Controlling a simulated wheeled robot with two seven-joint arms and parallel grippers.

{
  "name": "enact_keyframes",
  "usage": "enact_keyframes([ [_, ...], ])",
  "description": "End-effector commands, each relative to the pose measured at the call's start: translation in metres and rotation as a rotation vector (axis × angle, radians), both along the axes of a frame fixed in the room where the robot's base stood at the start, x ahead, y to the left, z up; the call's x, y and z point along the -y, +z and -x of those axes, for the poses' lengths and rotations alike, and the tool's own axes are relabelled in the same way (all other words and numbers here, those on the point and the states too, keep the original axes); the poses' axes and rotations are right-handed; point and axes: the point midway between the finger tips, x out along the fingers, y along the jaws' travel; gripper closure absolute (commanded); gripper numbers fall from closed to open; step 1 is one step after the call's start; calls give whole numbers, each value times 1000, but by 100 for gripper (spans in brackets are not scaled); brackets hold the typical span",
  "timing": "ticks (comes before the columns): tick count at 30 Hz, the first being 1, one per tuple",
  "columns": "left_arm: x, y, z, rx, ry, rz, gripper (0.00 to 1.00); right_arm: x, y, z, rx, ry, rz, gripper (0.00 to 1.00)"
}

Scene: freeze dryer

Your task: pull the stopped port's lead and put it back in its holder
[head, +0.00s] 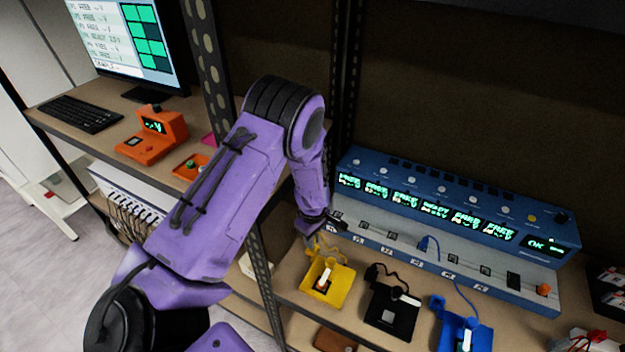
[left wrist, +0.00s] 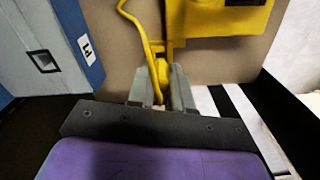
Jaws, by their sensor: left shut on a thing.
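My left gripper (head: 320,232) is beside the left end of the blue port unit (head: 455,232), above the shelf. In the left wrist view its fingers (left wrist: 162,92) are shut on a yellow plug (left wrist: 160,72), with a yellow cable running up from it. The yellow holder (head: 340,293) stands on the shelf just in front of the gripper; it also shows in the left wrist view (left wrist: 215,22). A square socket (left wrist: 43,62) near a white label is empty. A blue lead (head: 427,243) is at a middle port. My right gripper is not in view.
A black holder (head: 381,318) with a black lead and a blue holder (head: 478,340) stand to the right along the shelf. A shelf post (head: 262,290) is left of the yellow holder. An orange device (head: 160,132), keyboard (head: 78,115) and monitor (head: 128,40) are on the left bench.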

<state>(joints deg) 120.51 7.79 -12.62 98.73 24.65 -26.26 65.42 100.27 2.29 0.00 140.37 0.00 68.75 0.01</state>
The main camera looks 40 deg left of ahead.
Motion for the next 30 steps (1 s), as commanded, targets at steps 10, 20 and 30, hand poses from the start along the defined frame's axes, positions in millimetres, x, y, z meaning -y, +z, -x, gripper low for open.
enact_keyframes([
  [10, 0, -7, 0, 0, 0, 0, 100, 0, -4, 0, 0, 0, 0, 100],
  [20, 0, -13, 0, 0, 0, 0, 100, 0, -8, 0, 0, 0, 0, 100],
  [30, 0, -20, 0, 0, 0, 0, 100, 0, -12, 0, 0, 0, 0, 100],
])
